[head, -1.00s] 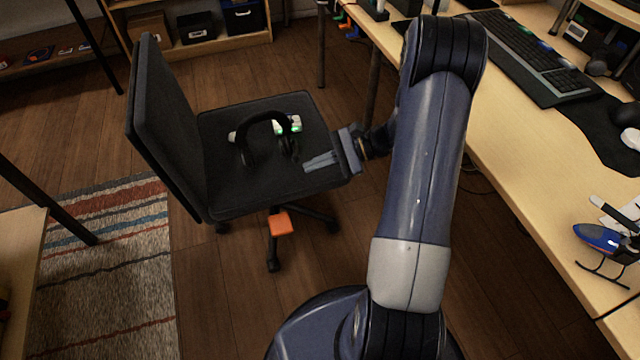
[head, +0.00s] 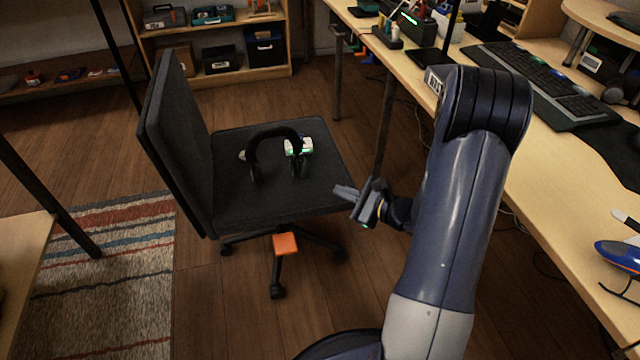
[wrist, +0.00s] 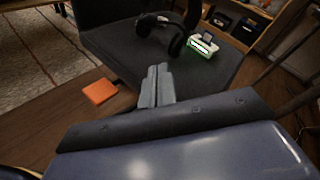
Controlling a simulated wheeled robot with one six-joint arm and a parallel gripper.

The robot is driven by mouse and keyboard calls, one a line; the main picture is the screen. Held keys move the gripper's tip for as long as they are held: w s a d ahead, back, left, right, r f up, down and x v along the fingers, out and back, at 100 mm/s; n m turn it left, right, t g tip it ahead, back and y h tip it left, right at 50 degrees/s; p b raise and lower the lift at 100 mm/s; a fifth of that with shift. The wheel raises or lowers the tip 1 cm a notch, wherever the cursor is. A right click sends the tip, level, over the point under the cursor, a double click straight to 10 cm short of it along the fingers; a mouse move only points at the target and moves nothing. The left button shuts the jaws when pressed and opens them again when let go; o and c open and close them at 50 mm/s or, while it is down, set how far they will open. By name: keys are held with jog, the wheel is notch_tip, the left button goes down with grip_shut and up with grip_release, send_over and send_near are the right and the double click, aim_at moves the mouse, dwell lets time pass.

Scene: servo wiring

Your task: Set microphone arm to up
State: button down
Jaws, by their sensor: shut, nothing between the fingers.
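A black headset (head: 274,148) stands on the seat of the dark office chair (head: 228,196), its band arched upward. It also shows in the wrist view (wrist: 188,30), beside a white and green item. A microphone arm cannot be made out clearly on it in either view. My gripper (head: 346,193) is at the front right edge of the seat, to the right of the headset and apart from it. Its fingers (wrist: 157,84) are together with nothing between them.
A white and green box (head: 299,147) sits behind the headset on the seat. An orange pad (head: 285,243) is at the chair's base. The wooden desk (head: 508,190) runs along the right. A striped rug (head: 112,285) lies at left; wooden floor is open between chair and desk.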

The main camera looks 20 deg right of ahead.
jog(key=w+a+r+b, duration=0.1)
jog(key=w+a, duration=0.3)
jog(key=a, duration=0.1)
jog(key=shift+w, duration=0.2)
jog(key=shift+r, duration=0.1)
